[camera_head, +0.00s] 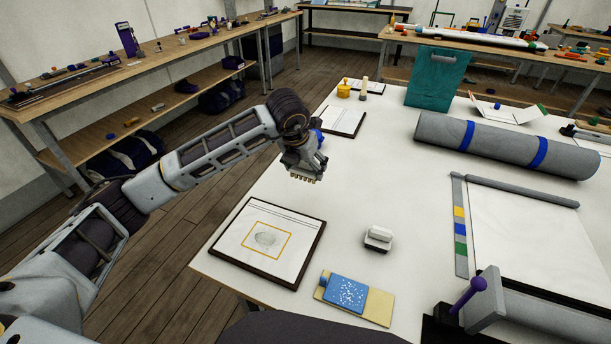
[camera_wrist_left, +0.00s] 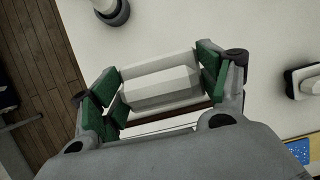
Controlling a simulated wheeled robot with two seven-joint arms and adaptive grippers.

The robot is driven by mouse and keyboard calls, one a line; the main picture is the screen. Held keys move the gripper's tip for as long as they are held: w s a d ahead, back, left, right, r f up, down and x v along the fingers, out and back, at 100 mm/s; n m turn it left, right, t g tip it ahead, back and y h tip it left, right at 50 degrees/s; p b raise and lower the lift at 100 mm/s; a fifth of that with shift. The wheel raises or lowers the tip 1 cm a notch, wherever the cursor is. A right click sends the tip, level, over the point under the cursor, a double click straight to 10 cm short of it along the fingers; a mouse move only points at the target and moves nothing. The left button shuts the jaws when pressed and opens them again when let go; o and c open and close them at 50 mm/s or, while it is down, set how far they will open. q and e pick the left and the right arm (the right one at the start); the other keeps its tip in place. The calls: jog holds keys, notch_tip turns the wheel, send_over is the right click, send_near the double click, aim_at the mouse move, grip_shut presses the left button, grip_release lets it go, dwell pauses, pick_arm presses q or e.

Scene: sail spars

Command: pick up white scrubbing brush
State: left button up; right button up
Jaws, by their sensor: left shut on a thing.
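The white scrubbing brush (camera_wrist_left: 160,82) sits between the green-padded fingers of my left gripper (camera_wrist_left: 160,88), which is shut on it. In the head view my left gripper (camera_head: 303,165) is above the back left part of the white table, beyond the framed sheet. Pale bristle tufts of the brush (camera_head: 304,179) show below the fingers; the fingers and wrist hide most of its body. My right gripper is not in view.
The table's left edge borders wooden floor.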

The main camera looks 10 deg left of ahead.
pick_arm(q)
jog(key=shift+r, duration=0.6)
jog(key=o, duration=0.4)
jog(key=shift+f, duration=0.1)
jog(key=shift+c, duration=1.3)
